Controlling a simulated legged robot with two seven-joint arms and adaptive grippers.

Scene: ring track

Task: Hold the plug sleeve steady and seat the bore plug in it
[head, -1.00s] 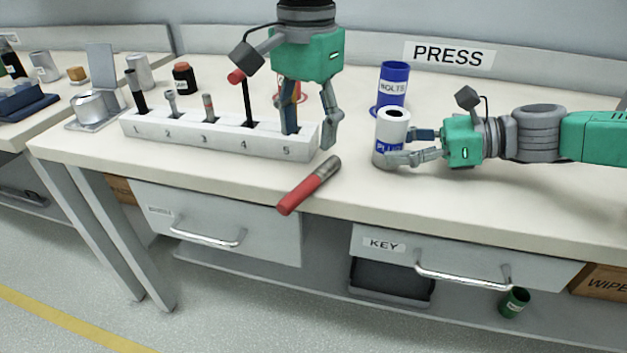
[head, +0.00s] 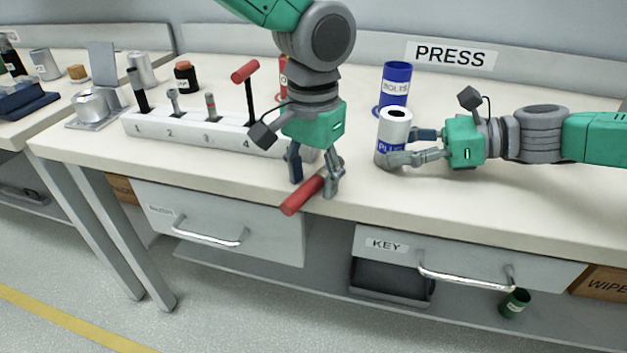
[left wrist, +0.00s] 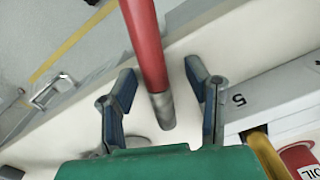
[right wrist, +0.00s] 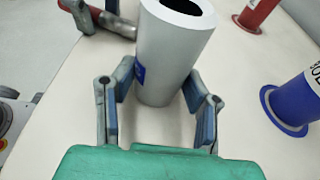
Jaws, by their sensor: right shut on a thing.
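The plug sleeve (head: 396,127) is a white-grey cylinder with a blue label and a dark bore on top. It stands upright on the bench. My right gripper (head: 392,158) is shut on it low down; the sleeve also shows between the fingers in the right wrist view (right wrist: 168,60). The bore plug (head: 305,195) is a red rod with a grey metal end, lying at the bench's front edge. My left gripper (head: 315,185) is over it, with fingers apart on either side. In the left wrist view the plug (left wrist: 145,45) lies between the open fingers, its grey end toward the palm.
A white numbered rack (head: 190,132) with several tools stands left of my left gripper. A blue BOLTS container (head: 395,80) stands behind the sleeve. A red container (right wrist: 256,14) shows in the right wrist view. The bench between plug and sleeve is clear.

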